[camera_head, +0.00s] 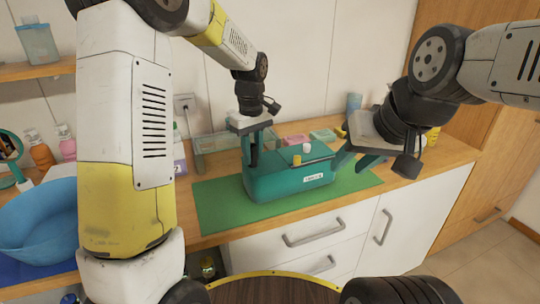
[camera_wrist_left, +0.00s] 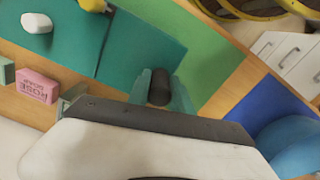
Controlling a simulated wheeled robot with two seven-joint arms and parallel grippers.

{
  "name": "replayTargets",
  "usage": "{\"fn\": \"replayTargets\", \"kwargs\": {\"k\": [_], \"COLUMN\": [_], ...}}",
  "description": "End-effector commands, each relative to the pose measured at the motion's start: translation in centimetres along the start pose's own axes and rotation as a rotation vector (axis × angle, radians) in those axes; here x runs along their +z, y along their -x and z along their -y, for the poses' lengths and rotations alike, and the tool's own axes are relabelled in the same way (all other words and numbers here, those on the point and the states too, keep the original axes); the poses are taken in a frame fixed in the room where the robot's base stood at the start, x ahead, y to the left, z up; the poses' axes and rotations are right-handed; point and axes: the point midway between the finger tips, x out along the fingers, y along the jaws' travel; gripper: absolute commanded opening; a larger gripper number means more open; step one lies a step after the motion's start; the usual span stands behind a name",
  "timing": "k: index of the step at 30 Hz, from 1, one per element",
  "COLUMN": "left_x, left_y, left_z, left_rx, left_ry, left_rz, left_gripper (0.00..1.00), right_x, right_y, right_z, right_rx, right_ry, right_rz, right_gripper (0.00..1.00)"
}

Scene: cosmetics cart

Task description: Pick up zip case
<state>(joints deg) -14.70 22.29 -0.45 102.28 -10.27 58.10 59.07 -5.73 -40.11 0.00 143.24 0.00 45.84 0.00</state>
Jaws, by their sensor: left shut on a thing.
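The zip case is a teal box (camera_head: 280,184) on the green mat (camera_head: 215,212), with a white label and small white and yellow items at its top. It also shows in the left wrist view (camera_wrist_left: 145,45). My left gripper (camera_head: 253,152) reaches down at the case's left end. In the wrist view its fingertips (camera_wrist_left: 160,90) close around a short dark cylindrical part at the case's edge. My right gripper (camera_head: 357,158) is beside the case's right end, fingers apart, with nothing seen between them.
A pink box (camera_wrist_left: 37,87) lies on the wooden counter (camera_head: 440,165) behind the case, near a glass tray (camera_head: 215,140). A blue bowl (camera_head: 40,220) stands at the left. White drawers (camera_head: 300,245) are below the counter's front edge.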

Motion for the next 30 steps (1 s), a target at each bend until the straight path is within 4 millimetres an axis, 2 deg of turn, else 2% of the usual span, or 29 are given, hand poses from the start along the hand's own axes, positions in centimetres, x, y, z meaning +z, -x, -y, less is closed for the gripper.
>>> {"fn": "replayTargets", "kwargs": {"k": [5, 17, 26, 30], "left_x": [0.0, -0.1, 2.4, 4.5], "left_y": [0.6, 3.6, 3.9, 4.1], "left_z": [-0.1, -0.1, 1.5, 2.9], "left_rx": [0.003, 0.004, 0.002, 0.002], "left_ry": [0.000, 0.001, -0.001, -0.002], "left_rz": [-0.002, -0.002, -0.001, -0.001], "left_gripper": [0.00, 0.00, 0.00, 0.00], "right_x": [0.0, 0.0, 0.0, 0.0], "right_y": [0.0, 0.0, 0.0, 0.0], "right_z": [0.0, 0.0, 0.0, 0.0], "right_rx": [0.000, 0.000, 0.000, 0.000], "right_ry": [0.000, 0.000, 0.000, 0.000], "right_rz": [0.000, 0.000, 0.000, 0.000], "right_gripper": [0.36, 0.36, 0.36, 0.36]}}
